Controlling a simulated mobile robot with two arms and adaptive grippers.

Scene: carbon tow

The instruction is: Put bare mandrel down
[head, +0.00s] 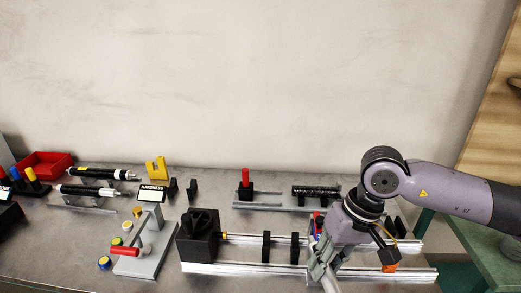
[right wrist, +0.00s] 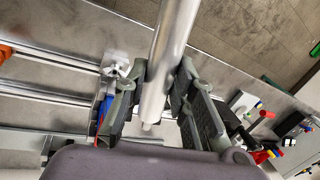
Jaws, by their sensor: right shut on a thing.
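The bare mandrel (right wrist: 170,50) is a smooth silver bar between the fingers of my right gripper (right wrist: 162,88) in the right wrist view. The gripper is shut on it, with one finger on each side. One end of the bar shows just past the fingers; the other runs out of the top of the picture. In the head view my right gripper (head: 322,265) is over the right part of the silver rails (head: 215,268), and the bar is hard to tell from the fingers there. My left gripper is not in view.
A black winding unit (head: 198,238) and two black uprights (head: 266,246) stand at the rails. Behind, a grey stand holds a dark tube (head: 316,191) and a red-handled part (head: 246,180). A hardness tester (head: 140,250), yellow block (head: 156,168) and red bin (head: 46,164) are left.

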